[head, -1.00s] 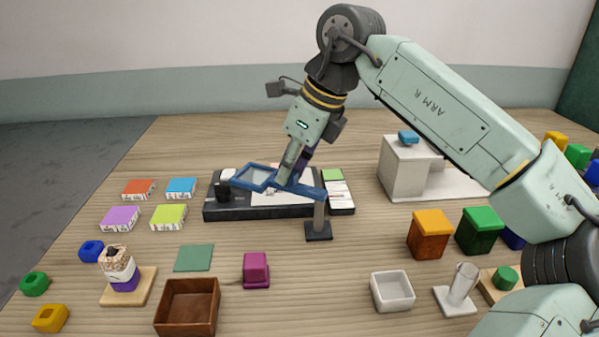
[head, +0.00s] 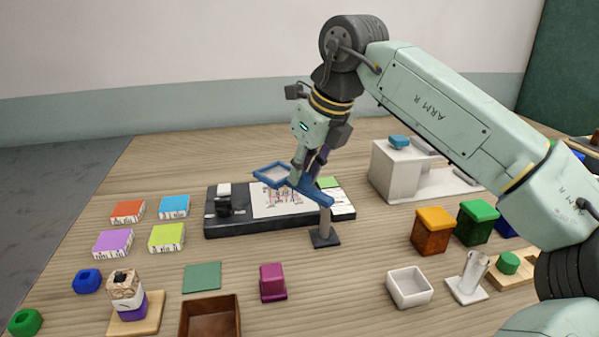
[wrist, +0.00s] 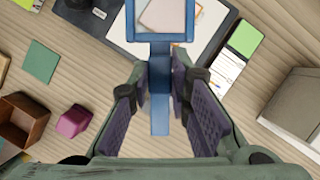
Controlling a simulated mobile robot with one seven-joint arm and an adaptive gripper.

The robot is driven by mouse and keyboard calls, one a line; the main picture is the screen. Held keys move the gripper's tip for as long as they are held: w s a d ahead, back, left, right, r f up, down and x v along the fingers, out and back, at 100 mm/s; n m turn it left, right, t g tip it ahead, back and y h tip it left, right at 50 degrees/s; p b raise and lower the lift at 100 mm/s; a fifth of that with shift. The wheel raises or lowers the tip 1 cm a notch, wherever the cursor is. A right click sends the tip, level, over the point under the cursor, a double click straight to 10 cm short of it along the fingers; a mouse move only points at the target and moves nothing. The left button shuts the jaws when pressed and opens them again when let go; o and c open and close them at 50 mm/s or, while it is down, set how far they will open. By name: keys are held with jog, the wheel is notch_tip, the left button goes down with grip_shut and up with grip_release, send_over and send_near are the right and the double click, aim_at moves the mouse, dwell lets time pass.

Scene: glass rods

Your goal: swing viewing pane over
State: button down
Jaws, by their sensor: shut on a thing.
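The viewing pane (head: 272,175) is a blue rectangular frame on a blue arm (head: 317,194), carried by a grey post (head: 325,222) with a dark square foot (head: 324,239). My gripper (head: 303,180) is at the arm, between frame and post. In the wrist view, the frame (wrist: 160,38) is at the top and its arm runs down between the fingers of my gripper (wrist: 160,108), which is shut on it. Beneath lies a black board (head: 230,227) with a white marked sheet (head: 270,203). The pane overlaps the board's far edge in the head view.
Coloured blocks (head: 167,237) lie left of the board. A magenta block (head: 272,281), brown box (head: 210,318) and white dish (head: 409,286) stand in front. Orange and green containers (head: 432,231) and a white stand (head: 393,172) are at right.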

jog(key=shift+w+d+m, duration=0.1)
jog(key=shift+m, duration=0.2)
jog(key=c, duration=1.5)
grip_release()
jog(key=v, duration=1.2)
jog(key=shift+f, duration=0.1)
